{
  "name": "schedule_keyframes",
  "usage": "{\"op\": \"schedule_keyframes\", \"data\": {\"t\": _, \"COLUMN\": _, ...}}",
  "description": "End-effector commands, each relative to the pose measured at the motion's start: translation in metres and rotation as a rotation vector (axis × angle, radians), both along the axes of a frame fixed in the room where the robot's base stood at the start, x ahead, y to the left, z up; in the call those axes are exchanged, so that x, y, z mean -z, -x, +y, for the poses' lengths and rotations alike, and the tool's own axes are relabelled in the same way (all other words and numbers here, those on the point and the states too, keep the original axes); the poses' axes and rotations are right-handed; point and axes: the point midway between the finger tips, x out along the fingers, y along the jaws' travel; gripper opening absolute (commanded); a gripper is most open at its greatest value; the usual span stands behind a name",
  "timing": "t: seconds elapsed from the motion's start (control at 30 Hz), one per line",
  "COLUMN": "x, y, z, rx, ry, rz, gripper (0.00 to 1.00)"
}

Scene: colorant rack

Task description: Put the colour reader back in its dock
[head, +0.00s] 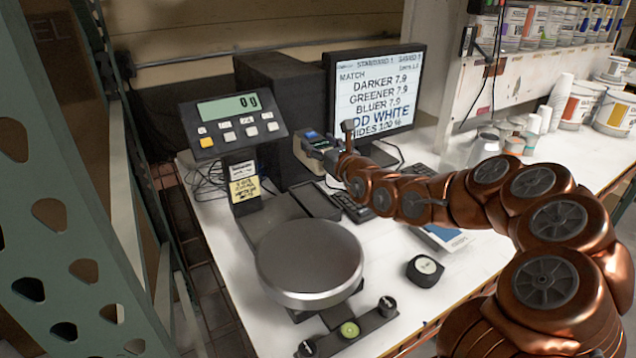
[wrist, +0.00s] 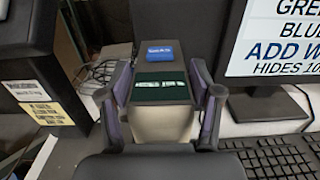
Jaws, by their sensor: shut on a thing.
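The colour reader is a small boxy device with a pale lower body, a dark top with a green panel and a blue patch. In the wrist view the colour reader (wrist: 162,120) sits between the two fingers of my gripper (wrist: 160,85), which press on its sides. In the head view the colour reader (head: 312,139) is held by my gripper (head: 326,150) in front of the dark box left of the monitor. I cannot tell its height above the table. A low black block (head: 315,200) lies below it beside the scale; I cannot tell whether it is the dock.
A scale with a round metal pan (head: 309,258) and a display (head: 228,120) stands at the left. The monitor (head: 378,90) and keyboard (head: 350,203) are close by. A black puck (head: 425,270) lies at the front. Tubs and cups stand at right.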

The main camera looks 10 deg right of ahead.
Motion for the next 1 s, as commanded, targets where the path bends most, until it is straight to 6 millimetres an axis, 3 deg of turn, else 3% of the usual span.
{"op": "schedule_keyframes", "data": {"t": 0.3, "x": 0.036, "y": 0.000, "z": -0.002, "rx": 0.003, "ry": -0.002, "rz": 0.000, "gripper": 0.00}}
{"op": "schedule_keyframes", "data": {"t": 0.63, "x": 0.051, "y": 0.000, "z": -0.001, "rx": 0.002, "ry": 0.001, "rz": -0.003, "gripper": 0.00}}
{"op": "schedule_keyframes", "data": {"t": 1.0, "x": 0.082, "y": 0.000, "z": -0.001, "rx": 0.002, "ry": -0.001, "rz": -0.002, "gripper": 0.00}}
